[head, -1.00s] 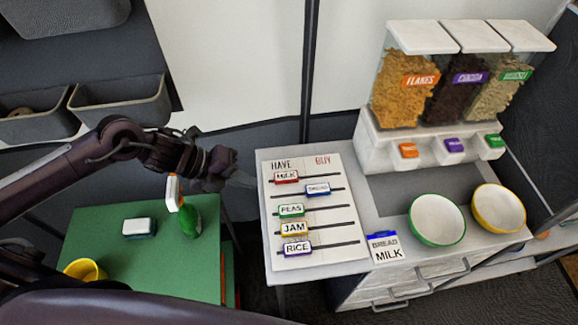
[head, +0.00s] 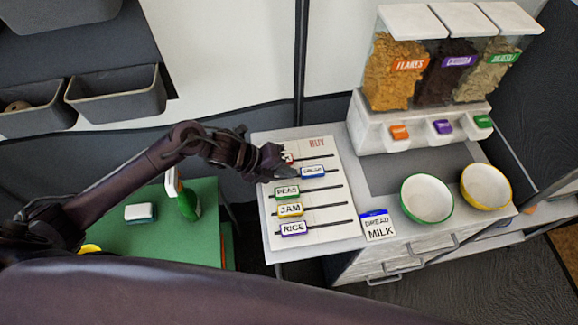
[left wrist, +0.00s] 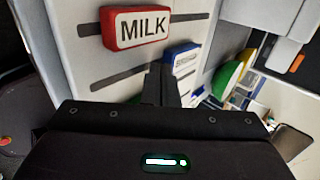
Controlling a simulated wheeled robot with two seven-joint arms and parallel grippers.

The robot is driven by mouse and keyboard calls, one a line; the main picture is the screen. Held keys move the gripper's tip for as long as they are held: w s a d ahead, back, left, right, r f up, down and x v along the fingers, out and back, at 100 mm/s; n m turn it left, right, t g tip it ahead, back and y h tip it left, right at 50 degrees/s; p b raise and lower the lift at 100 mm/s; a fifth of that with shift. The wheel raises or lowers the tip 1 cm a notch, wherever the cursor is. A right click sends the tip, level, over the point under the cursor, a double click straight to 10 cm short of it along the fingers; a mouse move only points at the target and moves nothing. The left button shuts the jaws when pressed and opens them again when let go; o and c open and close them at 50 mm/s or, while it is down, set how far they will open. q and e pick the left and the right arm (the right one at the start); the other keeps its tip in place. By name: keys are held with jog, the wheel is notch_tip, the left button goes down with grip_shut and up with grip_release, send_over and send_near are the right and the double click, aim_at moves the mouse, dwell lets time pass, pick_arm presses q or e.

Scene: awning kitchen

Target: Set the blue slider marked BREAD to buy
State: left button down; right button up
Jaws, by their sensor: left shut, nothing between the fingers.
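The board (head: 335,215) carries several coloured sliders on horizontal dark slots, with BUY at its top right. The blue slider marked BREAD (head: 313,171) sits partway along its slot, right of the other sliders, with bare slot to its right. My left gripper (head: 284,171) is shut and empty, its tip just left of the blue slider; I cannot tell whether they touch. In the left wrist view the shut fingers (left wrist: 161,82) point at the board beside the blue slider (left wrist: 183,60), below the red MILK slider (left wrist: 137,27). The gripper hides HAVE and most of MILK in the head view.
Green PEAS (head: 286,191), yellow JAM (head: 290,209) and purple RICE (head: 293,228) sliders sit at the left. A card reading BREAD, MILK (head: 378,226) lies right of the board. Two bowls (head: 427,198) and a cereal dispenser (head: 425,125) stand further right.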

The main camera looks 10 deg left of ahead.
aim_at(306, 171)
pick_arm(q)
jog(key=shift+w+d, duration=0.15)
jog(key=shift+d, duration=0.1)
pick_arm(e)
jog(key=shift+s+a, duration=0.35)
jog(key=shift+s, duration=0.05)
